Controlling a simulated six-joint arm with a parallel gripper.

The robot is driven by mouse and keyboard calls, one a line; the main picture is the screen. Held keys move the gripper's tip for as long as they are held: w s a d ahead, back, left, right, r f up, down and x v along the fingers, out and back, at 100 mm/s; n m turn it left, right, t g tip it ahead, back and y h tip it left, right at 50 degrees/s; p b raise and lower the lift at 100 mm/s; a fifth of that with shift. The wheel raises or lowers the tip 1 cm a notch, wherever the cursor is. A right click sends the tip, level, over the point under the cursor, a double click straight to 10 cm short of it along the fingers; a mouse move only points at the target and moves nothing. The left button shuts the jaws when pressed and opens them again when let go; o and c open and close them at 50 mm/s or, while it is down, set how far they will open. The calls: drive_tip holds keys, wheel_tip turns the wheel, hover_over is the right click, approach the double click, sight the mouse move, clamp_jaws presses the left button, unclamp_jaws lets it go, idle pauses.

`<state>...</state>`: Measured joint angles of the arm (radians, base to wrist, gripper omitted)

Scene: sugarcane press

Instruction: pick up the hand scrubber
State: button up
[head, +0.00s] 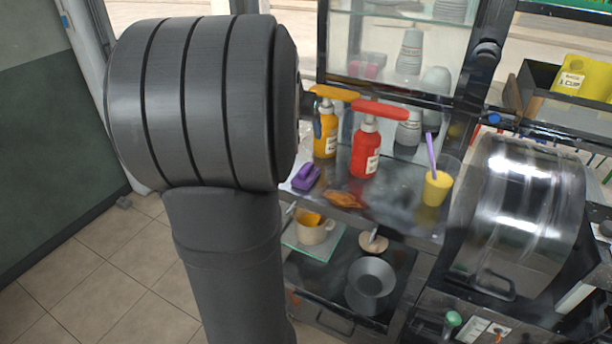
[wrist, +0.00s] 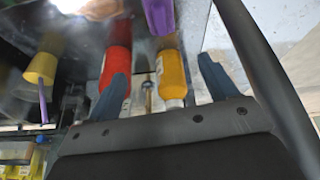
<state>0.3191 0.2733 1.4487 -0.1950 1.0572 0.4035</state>
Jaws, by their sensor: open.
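The hand scrubber, a small purple block (head: 306,177), lies on the dark metal counter at its left front edge in the head view. In the wrist view the purple scrubber (wrist: 158,17) shows at the top edge, partly cut off. My gripper (wrist: 165,68) is open, its two blue fingers apart, with nothing visibly held between them. The scrubber appears beyond the fingertips, apart from them. In the head view my dark arm hides most of the gripper.
A yellow bottle (head: 326,130) and a red bottle (head: 366,150) stand behind the scrubber. A brown item (head: 345,199) lies to its right, and a yellow cup (head: 436,188) with a purple straw stands farther right. A lower shelf holds a mug (head: 313,232) and bowls.

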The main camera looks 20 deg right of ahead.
drive_tip(key=a, duration=0.2)
drive_tip(key=m, duration=0.1)
approach(306, 167)
drive_tip(key=x, duration=0.5)
drive_tip(key=shift+w+a+f, duration=0.1)
drive_tip(key=shift+a, duration=0.1)
drive_tip(key=shift+s+x, duration=0.15)
drive_tip(key=shift+x, duration=1.2)
drive_tip(key=shift+s+x, duration=0.15)
drive_tip(key=shift+x, duration=1.15)
drive_tip(key=shift+d, duration=0.1)
drive_tip(key=c, duration=1.1)
drive_tip(key=shift+r, duration=0.65)
wheel_tip(306, 167, up, 3)
drive_tip(key=shift+f, duration=0.2)
drive_tip(key=s+d+r, duration=0.2)
drive_tip(key=s, duration=0.1)
drive_tip(key=s+d+r, duration=0.2)
drive_tip(key=s, duration=0.1)
drive_tip(key=s+d+r, duration=0.3)
drive_tip(key=shift+s, duration=0.2)
